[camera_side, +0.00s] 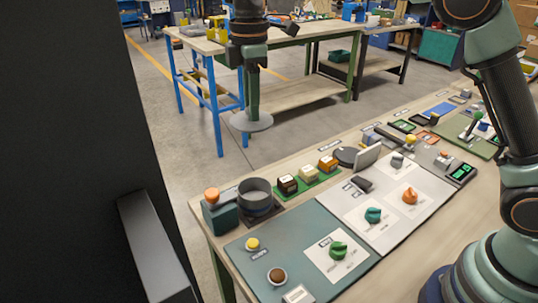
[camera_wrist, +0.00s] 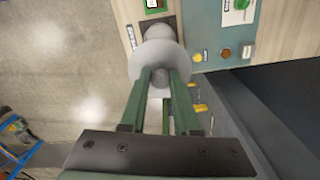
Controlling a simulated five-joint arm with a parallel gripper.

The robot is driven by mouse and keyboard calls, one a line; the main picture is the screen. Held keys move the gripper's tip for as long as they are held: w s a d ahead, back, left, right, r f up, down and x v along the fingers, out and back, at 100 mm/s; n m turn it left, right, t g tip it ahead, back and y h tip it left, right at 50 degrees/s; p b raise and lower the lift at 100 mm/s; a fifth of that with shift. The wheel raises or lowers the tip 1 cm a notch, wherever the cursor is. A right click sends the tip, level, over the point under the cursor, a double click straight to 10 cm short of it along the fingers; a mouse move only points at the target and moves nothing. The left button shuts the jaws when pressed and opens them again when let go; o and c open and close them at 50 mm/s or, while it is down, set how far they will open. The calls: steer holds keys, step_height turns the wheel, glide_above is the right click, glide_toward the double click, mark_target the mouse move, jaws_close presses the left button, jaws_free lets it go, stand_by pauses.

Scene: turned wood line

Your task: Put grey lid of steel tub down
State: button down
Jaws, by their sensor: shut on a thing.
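The grey lid (camera_side: 251,123), a flat round disc, hangs level in the air in the side view. My gripper (camera_side: 252,106) points down from above and is shut on it. The steel tub (camera_side: 257,193), a grey open-topped round vessel, stands at the near left of the bench on a dark base. In the side picture the lid shows above the tub, clearly apart from it. In the wrist view the lid (camera_wrist: 137,66) is at the fingertips of my gripper (camera_wrist: 160,72).
A green box with an orange knob (camera_side: 212,196) stands left of the tub. Several small blocks on a green strip (camera_side: 312,182) sit to its right. A teal panel (camera_side: 300,248) with buttons and a green knob (camera_side: 338,250) lies in front. Bare floor lies behind the bench.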

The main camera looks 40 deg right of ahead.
steer(key=shift+r, duration=0.8)
steer(key=shift+s+d+r, duration=0.1)
steer(key=shift+s+d, duration=0.1)
steer(key=shift+s, duration=0.15)
steer(key=s+d+f, duration=0.2)
steer(key=s+d, duration=0.1)
steer(key=s, duration=0.3)
steer(key=s+d+f, duration=0.2)
steer(key=s+d, duration=0.1)
steer(key=s, duration=0.3)
steer(key=f, duration=2)
steer(key=shift+w+a+f, duration=0.15)
steer(key=shift+a, duration=0.05)
steer(key=c, duration=0.6)
jaws_free()
steer(key=shift+f, duration=0.15)
steer(key=shift+c, duration=0.2)
